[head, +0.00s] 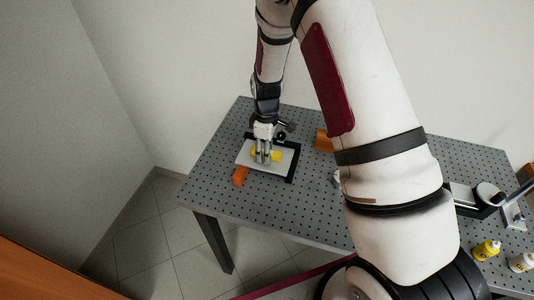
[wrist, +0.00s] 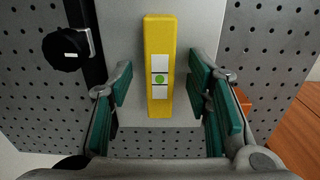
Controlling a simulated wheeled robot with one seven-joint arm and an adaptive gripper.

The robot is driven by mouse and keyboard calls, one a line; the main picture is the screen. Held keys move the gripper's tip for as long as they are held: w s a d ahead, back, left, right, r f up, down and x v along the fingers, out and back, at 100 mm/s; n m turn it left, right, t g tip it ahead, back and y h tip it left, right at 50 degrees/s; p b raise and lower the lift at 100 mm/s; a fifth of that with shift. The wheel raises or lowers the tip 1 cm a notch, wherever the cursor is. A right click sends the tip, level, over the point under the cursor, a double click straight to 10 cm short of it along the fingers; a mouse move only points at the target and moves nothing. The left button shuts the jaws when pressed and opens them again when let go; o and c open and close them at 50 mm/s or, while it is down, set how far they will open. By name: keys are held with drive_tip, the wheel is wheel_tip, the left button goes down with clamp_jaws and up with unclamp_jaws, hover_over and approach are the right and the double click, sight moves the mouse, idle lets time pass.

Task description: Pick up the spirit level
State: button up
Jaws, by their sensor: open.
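The spirit level (wrist: 159,29) is a yellow bar with white panels and a green round vial, lying on a light grey plate (wrist: 205,32) in the wrist view. In the head view the yellow level (head: 276,156) shows on the plate (head: 245,154), partly hidden by my gripper (head: 264,158). My gripper is open, with green-padded fingers (wrist: 160,95) on either side of the level in the wrist view. Gaps show between the level and the fingers on both sides. I cannot tell the exact height of the fingertips above the plate.
A black frame (head: 293,164) with a black knob (wrist: 66,49) borders the plate. An orange block (head: 240,176) lies near it, another orange piece (head: 323,140) behind. The perforated grey table (head: 215,150) holds bottles (head: 486,250) at right. My arm hides its middle.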

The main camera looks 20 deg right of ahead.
clamp_jaws()
drive_tip(key=shift+r, duration=0.2)
drive_tip(key=shift+w+r, duration=0.1)
drive_tip(key=shift+r, duration=0.45)
drive_tip(key=shift+r+b, duration=0.55)
drive_tip(key=shift+r, duration=0.4)
drive_tip(key=s+d+r, duration=0.1)
drive_tip(key=s+d, duration=0.1)
drive_tip(key=s, duration=1.4)
drive_tip(key=shift+d+r, duration=0.3)
drive_tip(key=shift+r, duration=0.05)
drive_tip(key=shift+w+f+b, duration=0.1)
drive_tip(key=shift+b, duration=0.2)
